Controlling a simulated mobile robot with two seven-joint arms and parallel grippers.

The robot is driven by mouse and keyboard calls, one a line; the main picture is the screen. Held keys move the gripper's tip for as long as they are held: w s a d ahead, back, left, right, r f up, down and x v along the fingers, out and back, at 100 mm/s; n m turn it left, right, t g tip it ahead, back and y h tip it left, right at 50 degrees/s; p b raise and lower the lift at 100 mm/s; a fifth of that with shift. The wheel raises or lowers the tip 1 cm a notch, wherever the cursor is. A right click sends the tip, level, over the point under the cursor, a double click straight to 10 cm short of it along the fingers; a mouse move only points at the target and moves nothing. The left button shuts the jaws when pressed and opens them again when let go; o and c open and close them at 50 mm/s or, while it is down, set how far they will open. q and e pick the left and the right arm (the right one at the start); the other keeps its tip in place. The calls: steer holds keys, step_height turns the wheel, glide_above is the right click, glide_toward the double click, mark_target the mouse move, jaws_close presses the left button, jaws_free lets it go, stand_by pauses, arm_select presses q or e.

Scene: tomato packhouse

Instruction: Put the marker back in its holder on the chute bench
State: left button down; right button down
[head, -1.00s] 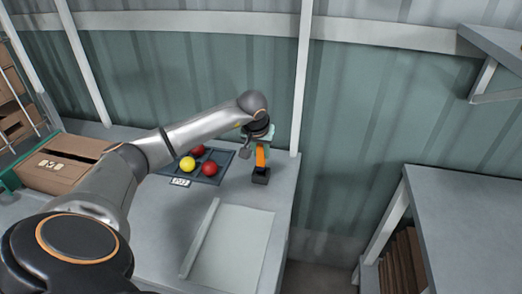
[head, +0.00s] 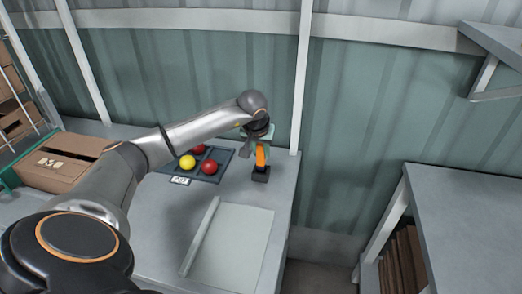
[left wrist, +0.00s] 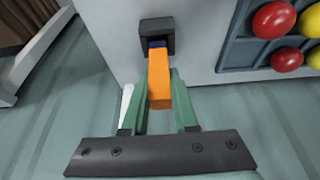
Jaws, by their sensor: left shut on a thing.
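The orange marker (left wrist: 159,82) is held between the green fingers of my left gripper (left wrist: 158,88), which is shut on it. Its blue end points at the small dark holder (left wrist: 157,24). That end meets the holder's near side in the left wrist view; I cannot tell how far it is inside. In the head view the marker (head: 260,155) stands roughly upright directly above the holder (head: 261,175), close to the bench's right edge. My left gripper (head: 258,148) is partly hidden by its own wrist there. My right gripper is not in view.
The grey chute bench (head: 180,222) has a dark tray (head: 222,164) with red and yellow tomatoes left of the holder. A pale board (head: 232,245) lies in front. A cardboard box (head: 52,175) is at the left. A corrugated wall stands behind; a gap separates another table (head: 465,215).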

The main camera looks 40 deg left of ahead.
arm_select(q)
steer(key=shift+f+b, duration=1)
steer(key=shift+f, duration=0.5)
steer(key=c, duration=0.6)
jaws_free()
steer(key=c, duration=0.3)
steer(key=shift+r+p, duration=2.8)
steer(key=shift+r, duration=0.8)
steer(key=shift+f, duration=0.1)
